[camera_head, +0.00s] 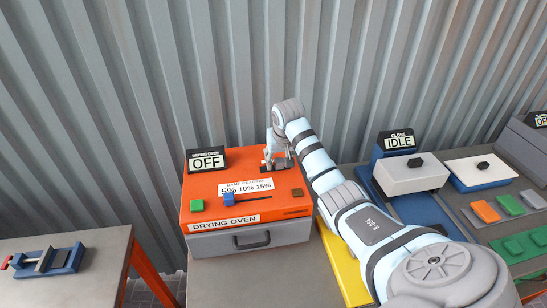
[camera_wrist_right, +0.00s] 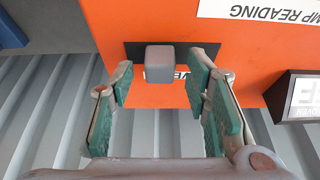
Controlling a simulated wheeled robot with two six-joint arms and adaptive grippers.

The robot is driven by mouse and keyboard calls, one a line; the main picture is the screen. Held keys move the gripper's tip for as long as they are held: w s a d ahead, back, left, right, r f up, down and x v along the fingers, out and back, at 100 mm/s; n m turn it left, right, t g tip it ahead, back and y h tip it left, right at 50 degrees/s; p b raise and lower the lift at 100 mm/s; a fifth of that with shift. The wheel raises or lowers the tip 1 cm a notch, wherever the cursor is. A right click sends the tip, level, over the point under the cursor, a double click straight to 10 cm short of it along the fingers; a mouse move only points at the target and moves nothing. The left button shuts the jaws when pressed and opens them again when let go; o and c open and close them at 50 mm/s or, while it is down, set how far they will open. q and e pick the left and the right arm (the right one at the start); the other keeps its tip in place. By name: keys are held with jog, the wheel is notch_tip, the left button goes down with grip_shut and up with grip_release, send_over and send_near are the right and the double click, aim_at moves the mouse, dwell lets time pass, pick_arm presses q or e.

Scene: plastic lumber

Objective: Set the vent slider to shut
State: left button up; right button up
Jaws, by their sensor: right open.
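The orange drying oven (camera_head: 240,209) stands on a grey table with its sign reading OFF. In the right wrist view, a grey block-shaped knob (camera_wrist_right: 159,62) sits on a dark slot plate on the orange top (camera_wrist_right: 150,17). A label partly hidden behind the knob shows only some letters, so I cannot read the slider's setting. My right gripper (camera_head: 277,164) is at the oven's back right corner. In the wrist view, its open green-padded fingers (camera_wrist_right: 161,82) are on either side of the knob, with gaps visible. My left gripper is not in view.
A blue slider knob (camera_head: 229,199), a green button (camera_head: 197,205) and a brown button (camera_head: 297,192) are on the oven top. The OFF sign (camera_head: 207,161) stands at its back left. A yellow panel (camera_head: 345,262) lies to the right. A corrugated wall is close behind.

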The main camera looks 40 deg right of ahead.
aim_at(264, 167)
jog(key=shift+d+f, duration=0.1)
jog(key=shift+f, duration=0.1)
jog(key=shift+r, duration=0.1)
grip_shut()
jog(key=a, duration=0.1)
jog(key=w+a, duration=0.2)
jog(key=a, duration=0.1)
jog(key=shift+c, duration=2)
grip_release()
jog(key=o, duration=0.4)
jog(key=shift+c, duration=0.2)
jog(key=shift+o, duration=0.2)
jog(key=shift+w+a, duration=0.1)
jog(key=shift+w, duration=0.05)
